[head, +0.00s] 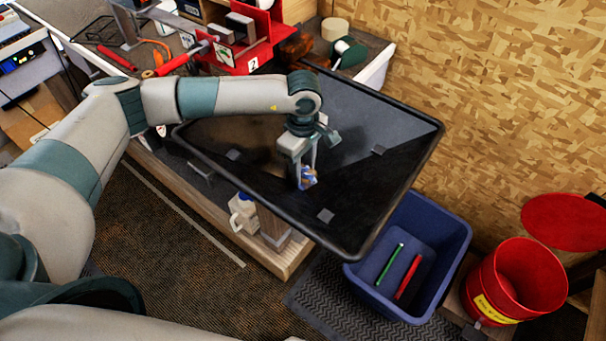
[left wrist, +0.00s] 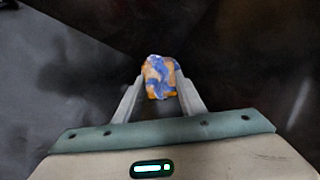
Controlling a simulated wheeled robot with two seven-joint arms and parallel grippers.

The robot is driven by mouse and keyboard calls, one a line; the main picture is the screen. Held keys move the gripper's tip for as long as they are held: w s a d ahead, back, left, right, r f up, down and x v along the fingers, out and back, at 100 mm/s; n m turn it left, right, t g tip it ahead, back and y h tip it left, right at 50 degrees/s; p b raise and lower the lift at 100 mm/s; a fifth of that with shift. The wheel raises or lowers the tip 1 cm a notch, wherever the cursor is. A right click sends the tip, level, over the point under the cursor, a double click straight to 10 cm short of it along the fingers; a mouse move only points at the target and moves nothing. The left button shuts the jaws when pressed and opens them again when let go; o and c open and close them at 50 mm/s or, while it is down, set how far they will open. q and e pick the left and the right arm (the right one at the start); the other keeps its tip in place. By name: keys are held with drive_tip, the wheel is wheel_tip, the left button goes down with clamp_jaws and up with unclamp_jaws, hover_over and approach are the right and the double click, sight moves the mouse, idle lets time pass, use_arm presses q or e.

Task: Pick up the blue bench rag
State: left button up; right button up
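The blue bench rag (head: 309,178) is a small crumpled bundle, blue with tan-orange patches, over the black tray (head: 385,205) in the head view. My left gripper (head: 306,174) points down with its fingers on either side of the rag. In the left wrist view the rag (left wrist: 159,76) sits between the two fingertips (left wrist: 160,84), which close in on it and appear to touch it. I cannot tell whether the rag rests on the tray or hangs just above it. My right gripper is not in view.
A blue bin (head: 437,240) holding a green and a red grip stands right of the tray. A red bucket (head: 520,280) is farther right. A white jug (head: 243,213) stands by the bench's front edge. A red rack (head: 240,52) stands behind. The tray around the gripper is mostly clear.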

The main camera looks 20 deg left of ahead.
sight(303, 172)
use_arm(q)
drive_tip(key=shift+c, duration=0.5)
drive_tip(key=shift+w+r+b, duration=0.1)
drive_tip(key=shift+r+b, duration=0.3)
drive_tip(key=shift+r, duration=0.1)
wheel_tip(303, 172, up, 9)
drive_tip(key=b, duration=0.3)
drive_tip(key=shift+b, duration=0.35)
